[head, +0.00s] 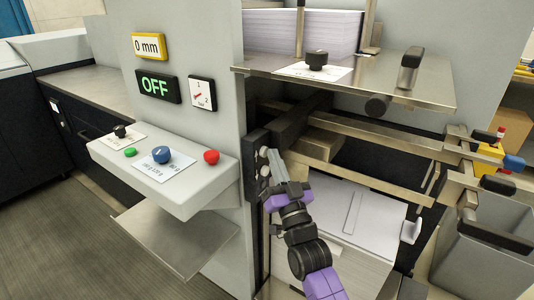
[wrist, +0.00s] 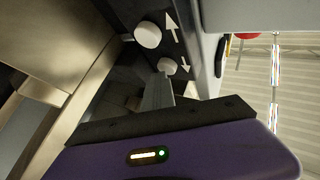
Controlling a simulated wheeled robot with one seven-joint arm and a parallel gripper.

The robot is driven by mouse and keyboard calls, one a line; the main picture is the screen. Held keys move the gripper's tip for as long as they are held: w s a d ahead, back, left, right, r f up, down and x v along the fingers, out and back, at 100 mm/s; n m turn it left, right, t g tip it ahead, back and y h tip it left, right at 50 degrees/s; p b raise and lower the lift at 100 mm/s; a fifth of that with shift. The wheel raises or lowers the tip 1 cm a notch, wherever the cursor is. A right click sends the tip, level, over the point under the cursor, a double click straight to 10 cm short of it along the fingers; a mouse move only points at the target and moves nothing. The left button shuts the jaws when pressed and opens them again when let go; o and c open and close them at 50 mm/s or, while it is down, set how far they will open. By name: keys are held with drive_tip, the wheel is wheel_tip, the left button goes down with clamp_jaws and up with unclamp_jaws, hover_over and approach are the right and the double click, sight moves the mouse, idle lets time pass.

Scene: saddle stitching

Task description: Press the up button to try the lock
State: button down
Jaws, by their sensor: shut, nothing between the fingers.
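The up button is a round white button (wrist: 147,34) beside an arrow pointing up in the wrist view. It is the upper white button (head: 263,152) on a dark panel in the head view. The down button (wrist: 167,66), beside a down arrow, sits just below it and also shows in the head view (head: 264,170). My gripper (head: 271,154) is shut and empty, its tip close in front of the panel. In the wrist view its fingers (wrist: 159,80) end near the down button's lower edge; I cannot tell whether they touch anything.
A grey console (head: 190,195) at left carries a green button, blue knob and red button (head: 211,157). Displays above read "0 mm" (head: 149,46) and "OFF" (head: 157,87). A metal shelf (head: 400,88) overhangs at right, with metal rails (head: 375,130) below it.

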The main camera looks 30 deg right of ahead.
drive_tip(key=shift+s+d, duration=0.25)
drive_tip(key=shift+s, duration=0.45)
drive_tip(key=s+p, duration=0.1)
drive_tip(key=s+d+p, duration=0.1)
drive_tip(key=s, duration=0.1)
drive_tip(key=s+d+p, duration=0.1)
drive_tip(key=shift+s, duration=0.35)
idle(0.9)
